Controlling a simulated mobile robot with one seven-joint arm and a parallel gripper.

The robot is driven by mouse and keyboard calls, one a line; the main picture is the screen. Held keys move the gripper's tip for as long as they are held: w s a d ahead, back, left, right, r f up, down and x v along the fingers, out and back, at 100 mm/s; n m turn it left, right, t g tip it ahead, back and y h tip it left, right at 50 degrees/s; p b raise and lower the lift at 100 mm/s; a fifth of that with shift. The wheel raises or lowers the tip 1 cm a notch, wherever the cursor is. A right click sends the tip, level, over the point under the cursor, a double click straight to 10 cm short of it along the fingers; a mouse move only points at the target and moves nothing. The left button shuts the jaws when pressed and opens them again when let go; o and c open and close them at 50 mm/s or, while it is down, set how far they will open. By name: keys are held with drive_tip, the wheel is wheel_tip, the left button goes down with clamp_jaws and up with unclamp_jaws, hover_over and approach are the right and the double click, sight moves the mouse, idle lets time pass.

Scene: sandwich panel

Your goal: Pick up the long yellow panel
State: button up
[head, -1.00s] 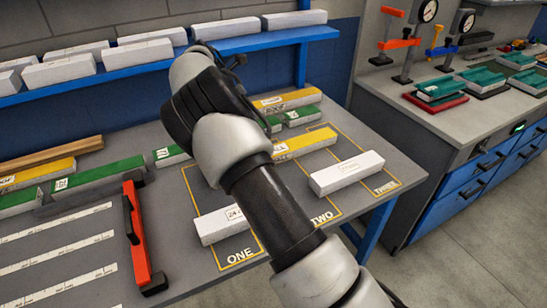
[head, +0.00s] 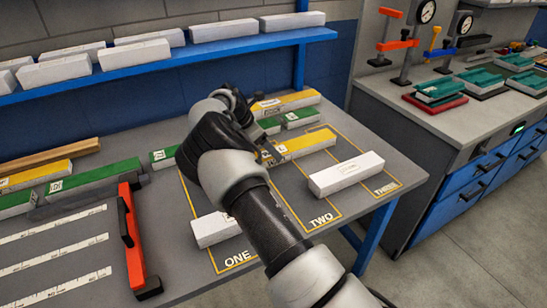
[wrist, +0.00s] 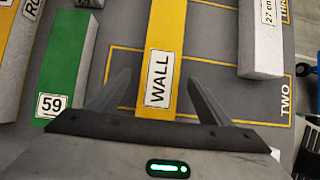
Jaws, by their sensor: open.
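A yellow-topped panel (head: 308,143) with a white lower side lies on the grey table, in the marked bay area. In the wrist view this panel (wrist: 159,60) carries a WALL label and runs away from me. My gripper (wrist: 160,78) is open above its near end, with one finger to each side of it in the picture. I cannot tell how far above it the fingertips are. In the head view my arm hides most of the gripper and the panel's near end. Another yellow panel (head: 288,102) lies farther back, and a third (head: 38,174) lies at the left.
A green panel marked 59 (wrist: 64,75) lies left of my gripper. A white block (head: 346,174) lies to the right and another (head: 215,229) in front, near ONE. A blue shelf (head: 190,52) with white blocks runs behind.

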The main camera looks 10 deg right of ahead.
drive_tip(key=x, duration=0.3)
drive_tip(key=shift+d+f, duration=0.15)
drive_tip(key=shift+f, duration=0.25)
drive_tip(key=c, duration=1.3)
